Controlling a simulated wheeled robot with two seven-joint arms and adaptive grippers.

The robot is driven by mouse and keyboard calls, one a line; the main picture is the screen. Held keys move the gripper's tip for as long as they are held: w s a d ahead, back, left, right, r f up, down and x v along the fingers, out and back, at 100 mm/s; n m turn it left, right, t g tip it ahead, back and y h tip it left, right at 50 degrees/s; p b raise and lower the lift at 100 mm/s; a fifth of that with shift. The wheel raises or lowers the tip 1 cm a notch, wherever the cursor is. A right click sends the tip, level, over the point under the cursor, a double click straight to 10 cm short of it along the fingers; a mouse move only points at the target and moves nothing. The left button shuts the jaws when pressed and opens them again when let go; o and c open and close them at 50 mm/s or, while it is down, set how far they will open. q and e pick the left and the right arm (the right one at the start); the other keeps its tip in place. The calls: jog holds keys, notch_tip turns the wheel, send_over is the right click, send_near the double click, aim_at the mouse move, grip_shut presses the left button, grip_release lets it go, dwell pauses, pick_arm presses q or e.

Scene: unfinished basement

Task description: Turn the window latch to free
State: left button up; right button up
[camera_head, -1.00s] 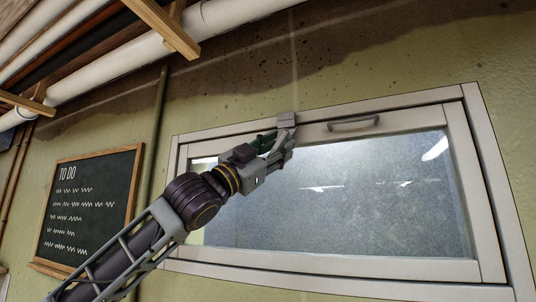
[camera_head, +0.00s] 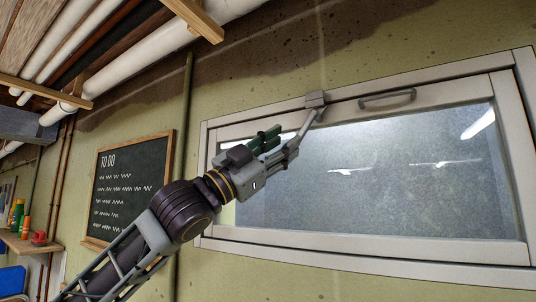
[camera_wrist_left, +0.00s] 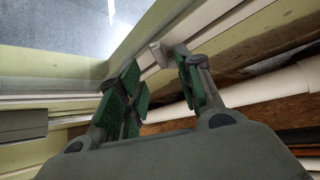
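The window latch (camera_head: 315,99) is a small grey block on the top rail of the window frame. A thin grey lever (camera_head: 309,126) seems to slant down and left from it, close to my fingers. My left gripper (camera_head: 283,144) is just below and left of the latch, in front of the glass. Its green-padded fingers are apart. In the left wrist view the open left gripper (camera_wrist_left: 160,82) shows a gap with nothing clearly held, and the pale latch (camera_wrist_left: 158,53) lies beyond the fingertips. Contact with the lever cannot be told. My right gripper is out of view.
A fixed pull handle (camera_head: 387,98) is on the frame right of the latch. The frosted pane (camera_head: 380,180) fills the window. White pipes (camera_head: 135,65) and timber run overhead. A chalkboard (camera_head: 130,185) hangs left, and a shelf (camera_head: 30,243) with bottles stands far left.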

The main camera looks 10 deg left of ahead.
pick_arm(q)
jog(key=shift+v, duration=1.8)
jog(key=shift+c, duration=0.3)
